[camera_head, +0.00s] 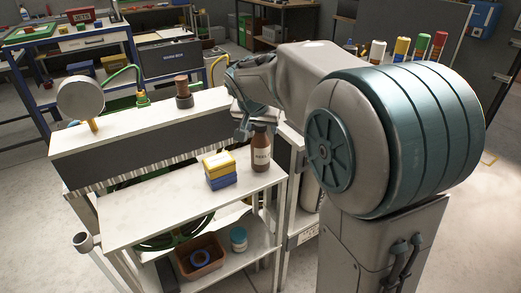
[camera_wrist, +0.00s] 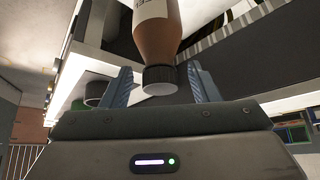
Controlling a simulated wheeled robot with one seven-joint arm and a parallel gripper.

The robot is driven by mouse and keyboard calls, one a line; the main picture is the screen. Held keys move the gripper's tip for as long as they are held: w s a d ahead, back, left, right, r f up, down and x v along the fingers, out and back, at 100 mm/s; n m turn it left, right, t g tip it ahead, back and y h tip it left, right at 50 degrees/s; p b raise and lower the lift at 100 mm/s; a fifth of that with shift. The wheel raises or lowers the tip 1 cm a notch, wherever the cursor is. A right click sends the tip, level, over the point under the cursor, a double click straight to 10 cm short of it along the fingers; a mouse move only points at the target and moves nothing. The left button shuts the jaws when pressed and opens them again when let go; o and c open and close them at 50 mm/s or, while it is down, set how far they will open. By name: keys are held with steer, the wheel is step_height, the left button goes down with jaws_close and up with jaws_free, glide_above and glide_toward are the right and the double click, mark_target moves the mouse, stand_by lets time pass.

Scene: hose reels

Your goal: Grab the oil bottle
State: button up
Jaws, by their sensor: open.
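A brown bottle (camera_head: 261,154) with a pale label and dark cap stands upright on the white cart's top shelf, near its right end. The label's text is too small to read surely. My gripper (camera_head: 246,130) is above and beside it, pointing down. In the wrist view the bottle (camera_wrist: 157,38) appears cap-first, its dark cap (camera_wrist: 159,79) between the two blue fingers of my gripper (camera_wrist: 158,88). The fingers are open, with a gap on each side of the cap. In the head view my arm partly hides the bottle's top.
A yellow and blue stack of boxes (camera_head: 219,169) stands just left of the bottle. The white cart (camera_head: 140,222) has a lower shelf with a brown bin (camera_head: 200,257) and a teal-and-white jar (camera_head: 238,239). A long ledge with a round gauge (camera_head: 80,98) runs behind.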

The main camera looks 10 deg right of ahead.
jaws_close()
